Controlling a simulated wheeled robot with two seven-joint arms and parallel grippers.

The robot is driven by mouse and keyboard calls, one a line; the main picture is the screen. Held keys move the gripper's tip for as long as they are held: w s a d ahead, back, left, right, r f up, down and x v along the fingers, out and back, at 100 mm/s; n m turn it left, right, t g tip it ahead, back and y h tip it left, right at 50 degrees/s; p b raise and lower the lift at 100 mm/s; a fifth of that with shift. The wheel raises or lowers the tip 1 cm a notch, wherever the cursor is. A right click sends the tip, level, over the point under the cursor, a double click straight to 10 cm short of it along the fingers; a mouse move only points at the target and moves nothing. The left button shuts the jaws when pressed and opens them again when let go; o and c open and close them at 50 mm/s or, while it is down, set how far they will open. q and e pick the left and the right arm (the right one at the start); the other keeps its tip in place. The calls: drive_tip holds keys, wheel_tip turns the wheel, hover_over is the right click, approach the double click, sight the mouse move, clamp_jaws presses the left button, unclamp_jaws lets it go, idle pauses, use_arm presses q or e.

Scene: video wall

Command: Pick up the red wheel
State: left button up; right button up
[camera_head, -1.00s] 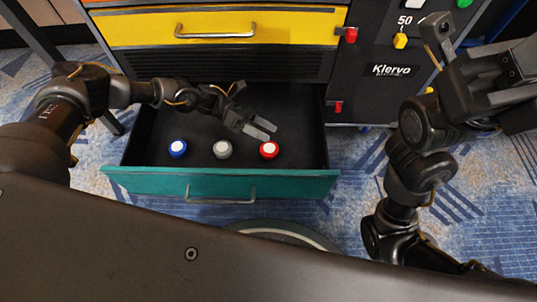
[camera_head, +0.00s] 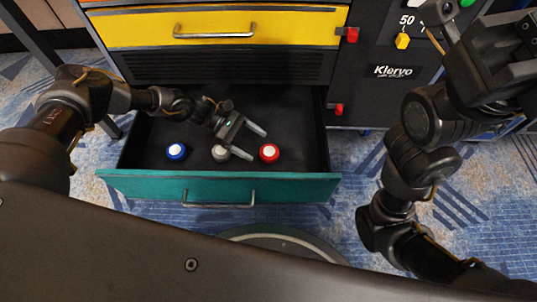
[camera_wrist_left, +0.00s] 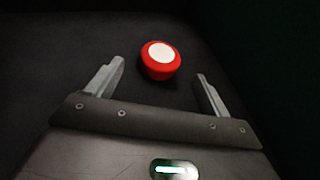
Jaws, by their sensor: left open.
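The red wheel (camera_head: 269,153), with a white centre, lies on the black floor of the open teal drawer, right of the other two wheels. In the left wrist view the red wheel (camera_wrist_left: 161,61) sits just beyond the fingertips, between their lines and apart from both. My left gripper (camera_head: 255,142) is open and empty, inside the drawer, just left of the red wheel and pointing toward it. It also shows in the left wrist view (camera_wrist_left: 160,80). My right gripper (camera_head: 525,45) is raised at the right edge, partly cut off; its fingers do not show clearly.
The teal drawer front (camera_head: 160,186) rises at the near side. A closed yellow drawer (camera_head: 130,28) is above.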

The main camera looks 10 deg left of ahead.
sight(264, 149)
use_arm(q)
drive_tip(key=shift+b+x, duration=1.5)
drive_tip(key=shift+x, duration=0.85)
drive_tip(key=shift+s+d+f, duration=0.15)
drive_tip(key=shift+d+f, duration=0.05)
drive_tip(key=shift+d, duration=0.25)
drive_tip(key=c, duration=1.1)
